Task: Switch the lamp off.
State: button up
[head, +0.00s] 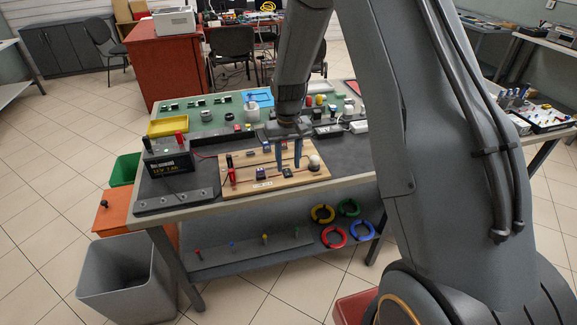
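A wooden board (244,184) lies on the dark table top. A small round white lamp (315,162) stands at its right end; I cannot tell for sure whether it is lit. A small dark part (288,172), perhaps a switch, sits on the board left of the lamp. My gripper (289,165) points down over the board, left of the lamp. Its two blue fingers are apart, with nothing visible between them. The fingertips are just above or beside the dark part; I cannot tell whether they touch it.
A black battery (168,163) stands left of the board, with a red lead running to it. Several small parts and a yellow tray (167,127) lie behind. Coloured rings (334,237) hang or rest below the front edge. A grey bin (125,280) stands on the floor.

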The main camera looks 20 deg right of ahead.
aim_at(287, 172)
jog(key=shift+f+p, duration=0.3)
jog(key=shift+f, duration=1.05)
grip_shut()
jog(key=shift+w+f+g+b, duration=0.1)
jog(key=shift+w+g+b, duration=0.2)
jog(key=shift+g+b, duration=0.35)
jog(key=shift+w+g+b, duration=0.15)
jog(key=shift+g+b, duration=0.6)
jog(key=shift+b, duration=0.1)
jog(key=shift+r, duration=0.2)
grip_release()
